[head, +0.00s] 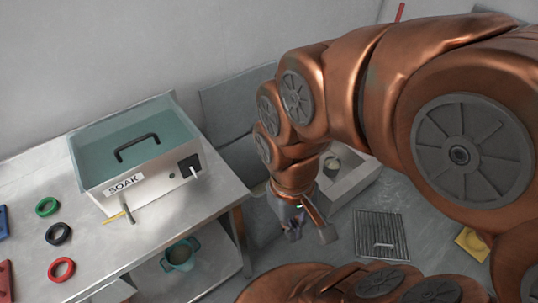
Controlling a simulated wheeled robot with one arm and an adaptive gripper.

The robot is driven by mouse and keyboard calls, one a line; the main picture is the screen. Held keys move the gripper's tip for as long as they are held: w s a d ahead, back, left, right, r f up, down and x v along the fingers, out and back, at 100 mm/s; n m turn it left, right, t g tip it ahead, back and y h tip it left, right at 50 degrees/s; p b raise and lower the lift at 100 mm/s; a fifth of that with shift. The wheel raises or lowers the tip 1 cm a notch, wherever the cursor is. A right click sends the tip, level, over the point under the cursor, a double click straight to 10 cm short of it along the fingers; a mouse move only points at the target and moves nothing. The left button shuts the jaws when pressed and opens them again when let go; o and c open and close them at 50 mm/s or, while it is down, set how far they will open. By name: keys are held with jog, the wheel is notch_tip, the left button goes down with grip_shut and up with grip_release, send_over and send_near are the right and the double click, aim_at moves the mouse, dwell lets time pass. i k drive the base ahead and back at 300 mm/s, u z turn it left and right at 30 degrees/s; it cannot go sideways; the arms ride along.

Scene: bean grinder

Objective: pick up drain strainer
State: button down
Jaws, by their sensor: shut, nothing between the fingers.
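A small grey, cup-like object (332,164), which looks like the drain strainer, sits in a pale, low-walled basin (352,184) on the floor, partly hidden by my copper arm. Its details are too small to make out. My gripper (293,232) points down in front of and to the left of the basin, apart from the cup-like object. Its fingers look shut and empty.
A metal table (190,218) on the left carries the SOAK tank (140,155) and coloured rings. A teal pot (180,254) stands on its lower shelf. A floor grate (380,235) and yellow object (472,243) lie to the right.

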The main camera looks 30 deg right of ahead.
aim_at(332, 164)
jog(key=z, duration=1.45)
